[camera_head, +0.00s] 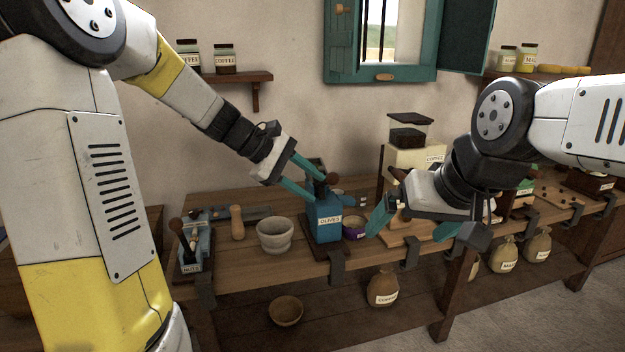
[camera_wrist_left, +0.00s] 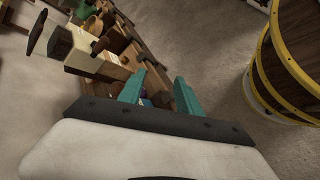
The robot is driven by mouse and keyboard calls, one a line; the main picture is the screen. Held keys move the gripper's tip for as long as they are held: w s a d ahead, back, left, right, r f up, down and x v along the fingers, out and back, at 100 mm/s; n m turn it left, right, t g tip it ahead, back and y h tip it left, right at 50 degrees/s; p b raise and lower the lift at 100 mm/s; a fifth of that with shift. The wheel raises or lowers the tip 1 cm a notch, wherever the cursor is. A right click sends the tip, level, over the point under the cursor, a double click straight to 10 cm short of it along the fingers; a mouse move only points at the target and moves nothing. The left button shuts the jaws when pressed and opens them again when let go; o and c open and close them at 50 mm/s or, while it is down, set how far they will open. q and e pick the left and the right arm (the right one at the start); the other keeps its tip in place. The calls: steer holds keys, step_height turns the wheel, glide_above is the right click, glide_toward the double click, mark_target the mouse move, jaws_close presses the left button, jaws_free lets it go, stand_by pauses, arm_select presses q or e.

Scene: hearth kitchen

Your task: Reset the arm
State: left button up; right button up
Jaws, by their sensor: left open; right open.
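My left gripper (camera_head: 306,180) is open in the head view, with its teal fingers just above and behind the blue olives box (camera_head: 323,226) on the workbench. I cannot tell whether a finger touches the box. In the left wrist view the left gripper (camera_wrist_left: 160,85) shows its two fingers apart, with nothing clearly between them. My right gripper (camera_head: 410,228) is open and empty in the head view. It hangs in front of the bench, to the right of the blue box, and hides part of the wooden boards behind it.
The workbench (camera_head: 225,262) carries a stone bowl (camera_head: 275,236), a nuts box (camera_head: 190,255) and a cream coffee grinder (camera_head: 415,157). Sacks, such as the coffee sack (camera_head: 382,288), and a wooden bowl (camera_head: 286,310) sit on the lower shelf. A yellow-hooped barrel (camera_wrist_left: 290,65) stands at right in the wrist view.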

arm_select(q)
steer(key=s+a+r+m+t+y, duration=0.1)
steer(key=s+a+m, duration=0.4)
steer(key=s, duration=0.5)
steer(key=s+a+r+m+t+y, duration=0.1)
steer(key=s+a+m+y, duration=0.4)
steer(key=s, duration=0.5)
steer(key=shift+s+a+r+t+y, duration=0.2)
steer(key=shift+s+a+t+y, duration=0.2)
steer(key=shift+a+t+y, duration=0.45)
steer(key=shift+d, duration=0.15)
